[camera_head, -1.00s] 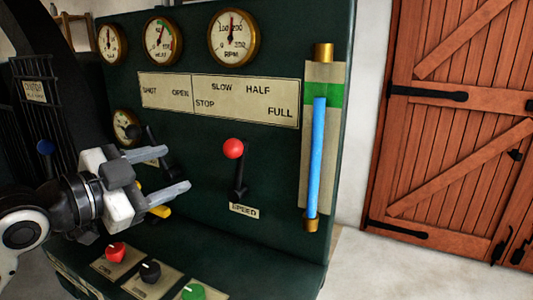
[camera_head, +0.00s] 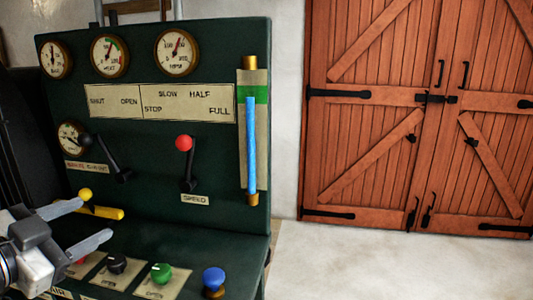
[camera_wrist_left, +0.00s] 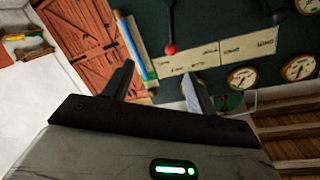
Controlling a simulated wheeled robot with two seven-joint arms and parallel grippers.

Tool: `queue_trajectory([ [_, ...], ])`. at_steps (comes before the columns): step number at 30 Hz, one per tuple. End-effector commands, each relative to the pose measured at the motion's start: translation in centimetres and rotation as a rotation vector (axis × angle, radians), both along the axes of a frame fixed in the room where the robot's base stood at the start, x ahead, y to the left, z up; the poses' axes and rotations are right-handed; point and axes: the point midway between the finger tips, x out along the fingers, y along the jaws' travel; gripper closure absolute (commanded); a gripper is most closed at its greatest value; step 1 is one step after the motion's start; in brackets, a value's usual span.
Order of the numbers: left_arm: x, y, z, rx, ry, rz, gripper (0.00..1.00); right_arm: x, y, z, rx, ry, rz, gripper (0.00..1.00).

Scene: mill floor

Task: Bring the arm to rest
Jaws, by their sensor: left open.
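My left gripper (camera_head: 97,222) is at the lower left of the head view, open and empty, in front of the dark green control panel (camera_head: 150,205). Its fingers are apart from the red-knobbed speed lever (camera_head: 184,145), which stands to their right and upward. A yellow handle (camera_head: 105,212) shows just beyond the fingertips; I cannot tell its exact gap from them. The left wrist view shows the two open fingers (camera_wrist_left: 162,85) with nothing between them and the panel (camera_wrist_left: 195,25) upside down beyond. My right gripper is not in view.
A black-knobbed lever (camera_head: 115,160) stands left of the speed lever. Black (camera_head: 116,263), green (camera_head: 161,273) and blue (camera_head: 214,279) knobs sit on the lower ledge. Wooden doors (camera_head: 400,150) are at the right, with free floor (camera_head: 380,265) before them.

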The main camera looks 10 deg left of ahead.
Motion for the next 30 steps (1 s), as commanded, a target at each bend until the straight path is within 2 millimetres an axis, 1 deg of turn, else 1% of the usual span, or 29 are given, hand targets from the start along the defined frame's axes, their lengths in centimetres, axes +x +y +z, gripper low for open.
queue_trajectory([
  [1, 0.2, 0.1, -1.5, -0.026, 0.026, 0.015, 0.43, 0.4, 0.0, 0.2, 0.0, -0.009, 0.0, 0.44],
  [3, 0.3, 0.1, -3.5, -0.06, 0.059, 0.033, 0.43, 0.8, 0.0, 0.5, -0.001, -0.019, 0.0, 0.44],
  [5, 0.4, 0.1, -5.5, -0.09, 0.089, 0.051, 0.43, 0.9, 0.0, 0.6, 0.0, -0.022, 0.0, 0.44],
  [8, 0.4, -0.3, -9.1, -0.14, 0.145, 0.082, 0.43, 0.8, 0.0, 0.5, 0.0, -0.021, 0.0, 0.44],
  [11, -0.1, -1.2, -13.4, -0.197, 0.213, 0.114, 0.43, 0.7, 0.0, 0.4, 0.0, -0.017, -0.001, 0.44],
  [12, -0.4, -1.8, -15.4, -0.222, 0.246, 0.128, 0.43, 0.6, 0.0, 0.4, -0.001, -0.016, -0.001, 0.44],
  [14, -1.3, -3.1, -18.8, -0.264, 0.299, 0.147, 0.43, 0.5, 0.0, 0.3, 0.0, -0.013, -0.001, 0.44],
  [15, -2.1, -4.4, -21.3, -0.294, 0.34, 0.159, 0.43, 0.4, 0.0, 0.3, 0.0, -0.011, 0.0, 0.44],
  [17, -3.5, -6.7, -24.9, -0.34, 0.402, 0.173, 0.43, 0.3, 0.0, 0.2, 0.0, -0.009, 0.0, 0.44],
  [18, -4.6, -8.4, -27.0, -0.366, 0.438, 0.179, 0.43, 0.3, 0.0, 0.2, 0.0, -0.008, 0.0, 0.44],
  [20, -6.1, -11.0, -29.4, -0.399, 0.485, 0.182, 0.43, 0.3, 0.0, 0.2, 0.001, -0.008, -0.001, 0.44],
  [21, -7.1, -12.6, -30.7, -0.419, 0.511, 0.181, 0.43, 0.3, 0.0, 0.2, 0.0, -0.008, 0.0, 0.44],
  [24, -9.0, -16.1, -32.8, -0.456, 0.557, 0.173, 0.43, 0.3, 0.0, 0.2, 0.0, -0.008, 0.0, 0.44],
  [25, -9.4, -16.9, -33.2, -0.463, 0.566, 0.169, 0.43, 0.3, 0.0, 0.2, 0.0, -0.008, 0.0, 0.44],
  [27, -10.2, -18.3, -33.8, -0.475, 0.582, 0.164, 0.43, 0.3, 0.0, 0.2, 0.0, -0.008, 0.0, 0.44],
  [30, -10.6, -19.2, -34.1, -0.484, 0.591, 0.16, 0.43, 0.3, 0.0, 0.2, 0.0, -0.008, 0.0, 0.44],
])
